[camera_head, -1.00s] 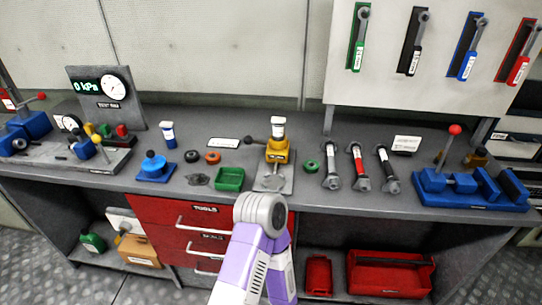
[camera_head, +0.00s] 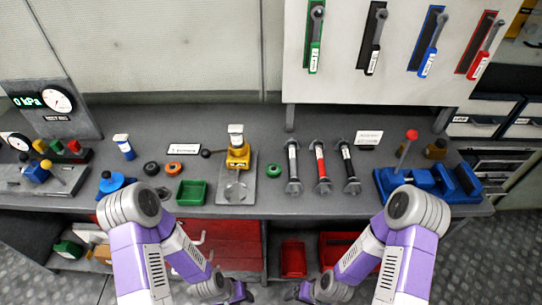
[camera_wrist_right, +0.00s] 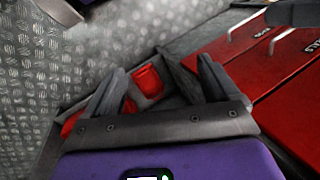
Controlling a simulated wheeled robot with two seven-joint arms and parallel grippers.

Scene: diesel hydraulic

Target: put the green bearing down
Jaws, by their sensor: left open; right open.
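The green bearing (camera_head: 273,170) is a small green ring. It lies on the grey bench top, just right of the yellow press on its metal plate (camera_head: 247,194). My left gripper (camera_head: 240,293) is low at the bottom of the head view, in front of the bench, and holds nothing that I can see. My right gripper (camera_head: 302,292) is beside it, also low and well apart from the bearing. In the right wrist view its two dark fingers (camera_wrist_right: 160,85) are spread and empty, with red containers on the shelf beyond them.
A black ring (camera_head: 151,168) and an orange ring (camera_head: 174,168) lie left of a green tray (camera_head: 192,201). A blue vise (camera_head: 430,183) is at the right. Red drawers (camera_head: 232,240) are below.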

